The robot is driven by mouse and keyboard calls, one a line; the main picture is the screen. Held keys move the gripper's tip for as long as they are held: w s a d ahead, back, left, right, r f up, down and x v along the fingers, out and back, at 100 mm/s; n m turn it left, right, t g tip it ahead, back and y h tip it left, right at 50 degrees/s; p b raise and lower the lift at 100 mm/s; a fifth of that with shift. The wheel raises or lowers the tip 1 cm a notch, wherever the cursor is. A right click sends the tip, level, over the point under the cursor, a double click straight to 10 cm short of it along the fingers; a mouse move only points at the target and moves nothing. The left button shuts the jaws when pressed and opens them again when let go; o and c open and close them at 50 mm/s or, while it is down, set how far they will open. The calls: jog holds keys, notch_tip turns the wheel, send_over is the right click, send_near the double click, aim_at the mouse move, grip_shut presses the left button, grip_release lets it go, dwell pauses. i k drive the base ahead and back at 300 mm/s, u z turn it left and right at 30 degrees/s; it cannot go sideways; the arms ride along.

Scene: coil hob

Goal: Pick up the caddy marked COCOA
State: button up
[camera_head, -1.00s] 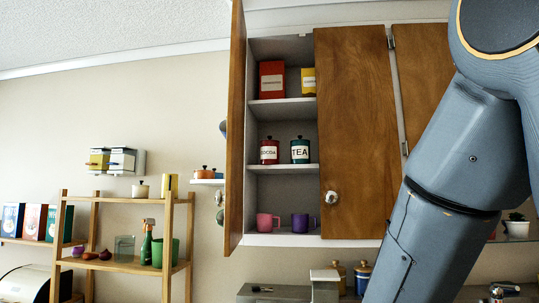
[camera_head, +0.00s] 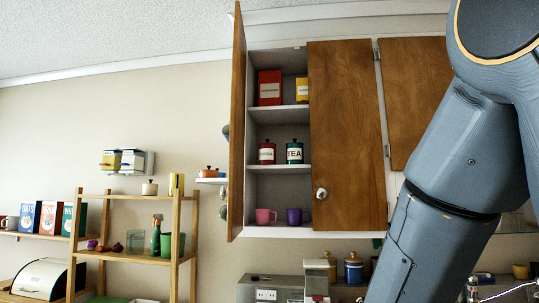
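A red caddy (camera_head: 267,152) with a white label stands upright on the middle shelf of the open wall cupboard; its label is too small to read clearly now but read COCOA in the earlier frame. A dark green caddy (camera_head: 294,152) marked TEA stands just to its right, a small gap apart. The cupboard's left door (camera_head: 238,125) is swung open and its right door (camera_head: 346,135) is shut. My gripper is outside the picture; only my arm shows at the right, apart from the caddies.
A red box (camera_head: 269,87) and a yellow box (camera_head: 302,90) stand on the shelf above. A pink mug (camera_head: 265,216) and a purple mug (camera_head: 295,216) stand below. A wooden rack (camera_head: 135,257) stands at the left. The open door borders the cupboard's left side.

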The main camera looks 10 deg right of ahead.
aim_at(267, 153)
jog(key=k, duration=0.85)
jog(key=u, duration=0.7)
jog(key=i, duration=0.7)
jog(key=u, duration=0.5)
jog(key=i, duration=1.25)
jog(key=z, duration=0.8)
